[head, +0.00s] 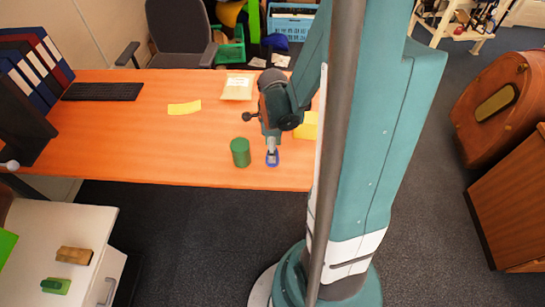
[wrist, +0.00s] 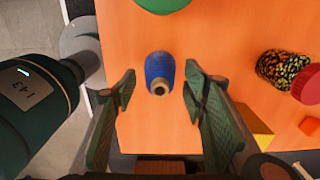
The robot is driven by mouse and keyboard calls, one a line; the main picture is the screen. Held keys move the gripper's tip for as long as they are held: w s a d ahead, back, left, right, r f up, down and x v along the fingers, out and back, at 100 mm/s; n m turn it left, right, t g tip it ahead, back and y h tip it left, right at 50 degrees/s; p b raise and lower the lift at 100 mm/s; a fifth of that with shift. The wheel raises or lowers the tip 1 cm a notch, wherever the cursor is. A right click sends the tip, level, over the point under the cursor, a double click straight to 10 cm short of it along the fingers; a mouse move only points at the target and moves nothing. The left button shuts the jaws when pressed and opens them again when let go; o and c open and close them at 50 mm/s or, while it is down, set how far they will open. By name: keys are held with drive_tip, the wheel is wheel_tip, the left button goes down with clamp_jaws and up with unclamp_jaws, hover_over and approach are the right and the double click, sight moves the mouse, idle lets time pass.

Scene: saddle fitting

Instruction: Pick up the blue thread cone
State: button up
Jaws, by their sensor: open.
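The blue thread cone (head: 276,162) stands on the orange table near its front edge in the head view, partly hidden by my gripper (head: 272,150). In the wrist view the blue thread cone (wrist: 159,66) lies in the gap between the fingers of my gripper (wrist: 160,88), with its pale brown tip facing the camera. The fingers are spread, one on each side, with orange table visible between each finger and the cone. Nothing is held. How far the fingertips are above the table is hard to tell.
A green cylinder (head: 240,152) stands just left of the cone. A patterned jar (wrist: 281,68) and a red round thing (wrist: 307,83) are at right in the wrist view. A yellow block (head: 307,126) is behind right. The table's front left is clear.

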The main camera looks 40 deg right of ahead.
idle(0.3)
drive_tip(key=c, duration=1.3)
drive_tip(key=shift+o, duration=0.2)
drive_tip(key=shift+r, duration=0.15)
drive_tip(key=shift+r+p, duration=1.25)
drive_tip(key=shift+r, duration=3.65)
